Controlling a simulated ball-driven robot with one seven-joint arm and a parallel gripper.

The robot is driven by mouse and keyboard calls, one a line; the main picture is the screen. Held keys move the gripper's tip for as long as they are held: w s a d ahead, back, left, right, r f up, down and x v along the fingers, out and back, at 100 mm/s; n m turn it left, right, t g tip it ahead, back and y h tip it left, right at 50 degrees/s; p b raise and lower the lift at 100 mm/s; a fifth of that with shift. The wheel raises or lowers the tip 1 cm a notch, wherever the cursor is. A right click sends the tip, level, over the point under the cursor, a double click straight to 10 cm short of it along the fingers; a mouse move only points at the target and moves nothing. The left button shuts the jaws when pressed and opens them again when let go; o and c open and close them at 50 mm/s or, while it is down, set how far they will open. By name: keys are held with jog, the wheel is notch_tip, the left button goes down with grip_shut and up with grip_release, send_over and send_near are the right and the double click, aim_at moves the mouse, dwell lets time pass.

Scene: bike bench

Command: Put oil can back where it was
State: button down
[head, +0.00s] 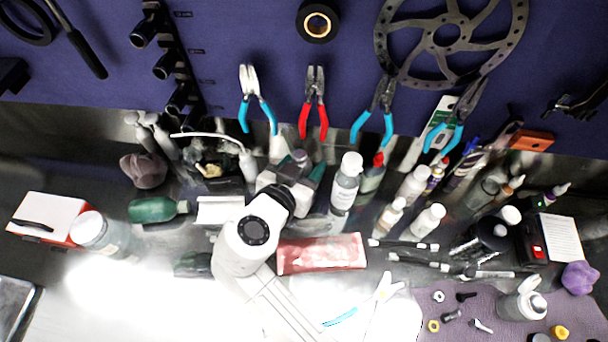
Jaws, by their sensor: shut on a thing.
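The oil can (248,165) looks to be the pale vessel with a long, thin, curved white spout that reaches left, in front of the back wall of the bench. My gripper (290,183) is just beyond the end of my white arm, beside the can's lower right. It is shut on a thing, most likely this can. My wrist and the gripper hide the grip itself and the can's lower body. I cannot tell whether the can touches the bench.
White bottles (346,180) crowd the right. A green bottle (152,210) and a white-lidded jar (92,230) are left. A red packet (322,253) lies right of my arm. Pliers (314,103) hang behind. The front left bench is bare and brightly lit.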

jog(key=shift+w+f+b, duration=0.15)
jog(key=shift+f+b, duration=0.25)
jog(key=shift+f, duration=1.2)
jog(key=shift+f, duration=0.2)
jog(key=shift+c, duration=2.2)
grip_release()
jog(key=shift+r, duration=0.25)
jog(key=p+v, duration=0.2)
jog(key=v, duration=1)
jog(key=shift+f, duration=0.15)
